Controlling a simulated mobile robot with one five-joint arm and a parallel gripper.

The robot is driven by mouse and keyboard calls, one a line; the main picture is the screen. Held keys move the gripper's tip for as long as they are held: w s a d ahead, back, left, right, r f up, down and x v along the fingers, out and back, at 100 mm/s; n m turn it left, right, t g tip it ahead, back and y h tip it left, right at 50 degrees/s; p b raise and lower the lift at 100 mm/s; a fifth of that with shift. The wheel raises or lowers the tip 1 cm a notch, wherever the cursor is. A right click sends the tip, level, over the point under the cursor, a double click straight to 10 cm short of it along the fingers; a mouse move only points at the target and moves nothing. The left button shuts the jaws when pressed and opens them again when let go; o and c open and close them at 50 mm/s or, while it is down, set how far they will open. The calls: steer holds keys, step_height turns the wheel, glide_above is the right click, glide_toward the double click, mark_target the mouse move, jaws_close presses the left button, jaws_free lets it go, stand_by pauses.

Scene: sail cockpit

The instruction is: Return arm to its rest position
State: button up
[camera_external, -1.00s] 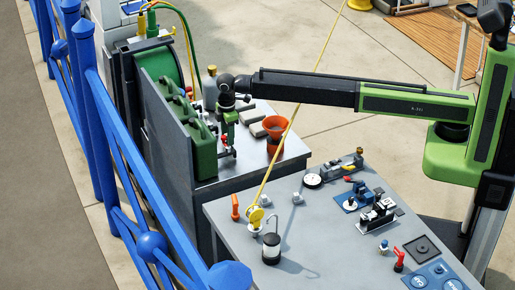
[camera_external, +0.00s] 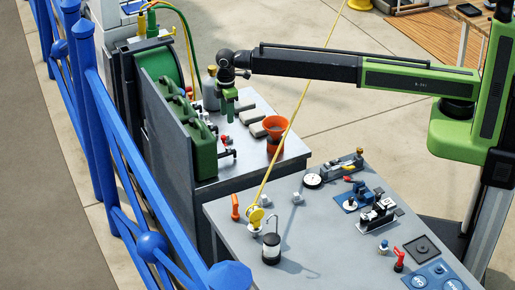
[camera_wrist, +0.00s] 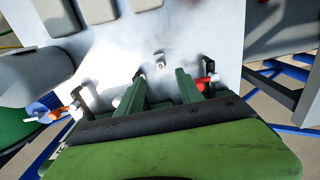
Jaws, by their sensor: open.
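My gripper (camera_external: 230,113) hangs from the end of my outstretched arm, above the small grey bench by the blue railing. In the wrist view my gripper (camera_wrist: 162,84) shows two green fingers spread apart, with nothing between them. A valve with a red handle (camera_wrist: 207,84) shows just right of the right finger, and one with an orange handle (camera_wrist: 58,115) is at the lower left. In the external view a red-handled valve (camera_external: 227,153) sits below the gripper, apart from it.
Green jerrycans (camera_external: 202,150) stand left of the gripper. A grey bottle (camera_external: 210,90) is close behind it. An orange funnel (camera_external: 274,127) stands to the right. A taut yellow rope (camera_external: 300,108) crosses in front of the arm. The grey deck table (camera_external: 325,235) holds several fittings.

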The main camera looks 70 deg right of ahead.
steer(key=shift+r+p, duration=0.3)
steer(key=shift+r, duration=0.65)
steer(key=shift+d, duration=0.15)
